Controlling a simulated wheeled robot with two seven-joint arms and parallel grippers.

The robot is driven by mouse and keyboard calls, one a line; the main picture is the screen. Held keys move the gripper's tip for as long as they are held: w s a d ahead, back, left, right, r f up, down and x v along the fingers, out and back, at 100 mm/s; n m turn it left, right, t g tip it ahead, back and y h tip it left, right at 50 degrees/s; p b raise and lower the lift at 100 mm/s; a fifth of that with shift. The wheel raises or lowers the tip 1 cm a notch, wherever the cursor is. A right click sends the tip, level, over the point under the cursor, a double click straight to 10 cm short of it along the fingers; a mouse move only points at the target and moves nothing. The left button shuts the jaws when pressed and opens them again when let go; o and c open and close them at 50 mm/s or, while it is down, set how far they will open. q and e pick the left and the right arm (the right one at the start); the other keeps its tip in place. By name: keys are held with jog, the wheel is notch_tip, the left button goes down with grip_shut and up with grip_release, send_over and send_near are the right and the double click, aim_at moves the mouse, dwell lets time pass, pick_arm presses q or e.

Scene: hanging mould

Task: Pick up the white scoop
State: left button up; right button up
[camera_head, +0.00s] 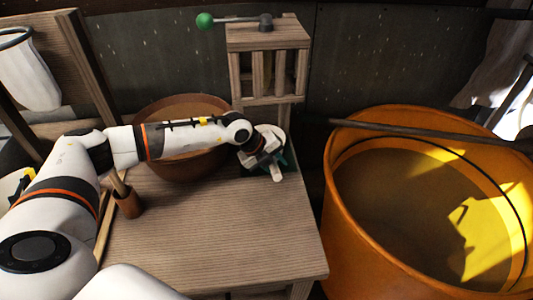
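My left arm reaches in from the left across the wooden table, and my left gripper (268,168) is above the table's back right part, by the small wooden stand. A pale, rounded thing (277,133), possibly the white scoop, shows just behind and around the gripper. The wrist and fingers hide much of it. I cannot tell whether the fingers touch it or are closed on it. A dark green bit shows at the gripper's right side. My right gripper is not in view.
A brown bowl (183,103) sits behind my arm. A small brown cup (128,203) holding sticks stands at the table's left. A large orange vat (345,225) with a pole (400,131) across it stands right. The table's front (220,245) is clear.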

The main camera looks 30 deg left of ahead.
pick_arm(q)
grip_shut()
jog(key=shift+r, duration=0.1)
